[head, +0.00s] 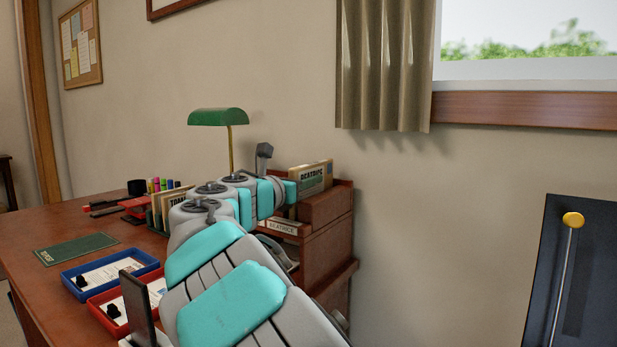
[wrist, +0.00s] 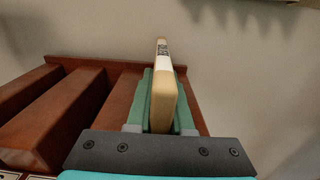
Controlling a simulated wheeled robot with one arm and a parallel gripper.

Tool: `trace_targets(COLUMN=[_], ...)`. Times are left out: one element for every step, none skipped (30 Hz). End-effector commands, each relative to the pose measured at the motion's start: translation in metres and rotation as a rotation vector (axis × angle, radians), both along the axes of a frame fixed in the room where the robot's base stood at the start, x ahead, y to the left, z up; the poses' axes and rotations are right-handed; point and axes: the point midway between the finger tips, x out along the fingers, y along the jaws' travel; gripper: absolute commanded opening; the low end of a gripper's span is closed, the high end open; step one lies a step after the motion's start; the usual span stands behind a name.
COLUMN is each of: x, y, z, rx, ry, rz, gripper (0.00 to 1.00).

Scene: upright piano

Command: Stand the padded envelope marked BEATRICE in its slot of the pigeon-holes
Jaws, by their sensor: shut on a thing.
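The padded envelope marked BEATRICE (head: 310,178) is tan with a dark printed label. It is upright in my gripper (wrist: 161,105), whose green fingers are shut on its two faces; in the wrist view the envelope (wrist: 162,80) shows edge-on. The brown wooden pigeon-holes (head: 328,232) stand against the wall, with a BEATRICE label (head: 282,227) on the front. In the wrist view, the envelope is over or in the right-hand slot of the pigeon-holes (wrist: 52,118). Its lower edge is hidden, so I cannot tell whether it touches the slot's floor.
On the desk (head: 35,225) are a blue tray (head: 75,287), a red tray (head: 108,325), a green booklet (head: 76,249) and a rack with another envelope (head: 172,205). A green lamp (head: 217,117) stands behind my arm. The wall is close behind the pigeon-holes.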

Motion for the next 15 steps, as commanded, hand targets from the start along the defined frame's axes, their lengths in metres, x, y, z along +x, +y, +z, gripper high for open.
trace_targets(x=[-0.0001, -0.0001, -0.0001, 0.0000, 0.0000, 0.0000, 0.0000, 0.0000, 0.0000, 0.0000, 0.0000, 0.0000, 0.0000, 0.0000, 0.0000], y=[-0.0001, -0.0001, -0.0001, -0.0001, -0.0001, 0.0000, 0.0000, -0.0001, -0.0001, -0.0001, -0.0001, -0.0001, -0.0001, -0.0001, -0.0001], z=[0.0000, 0.0000, 0.0001, 0.0001, 0.0001, 0.0002, 0.0002, 0.0002, 0.0002, 0.0002, 0.0002, 0.0002, 0.0002, 0.0002, 0.0002], rx=[0.000, 0.000, 0.000, 0.000, 0.000, 0.000, 0.000, 0.000, 0.000, 0.000, 0.000, 0.000, 0.000, 0.000, 0.000], ry=[0.000, 0.000, 0.000, 0.000, 0.000, 0.000, 0.000, 0.000, 0.000, 0.000, 0.000, 0.000, 0.000, 0.000, 0.000], rz=[0.000, 0.000, 0.000, 0.000, 0.000, 0.000, 0.000, 0.000, 0.000, 0.000, 0.000, 0.000, 0.000, 0.000, 0.000], gripper=[0.00, 0.00, 0.00, 0.00, 0.00, 0.00, 0.22, 0.25, 0.30, 0.33, 0.36, 0.41, 0.44, 0.48, 0.52])
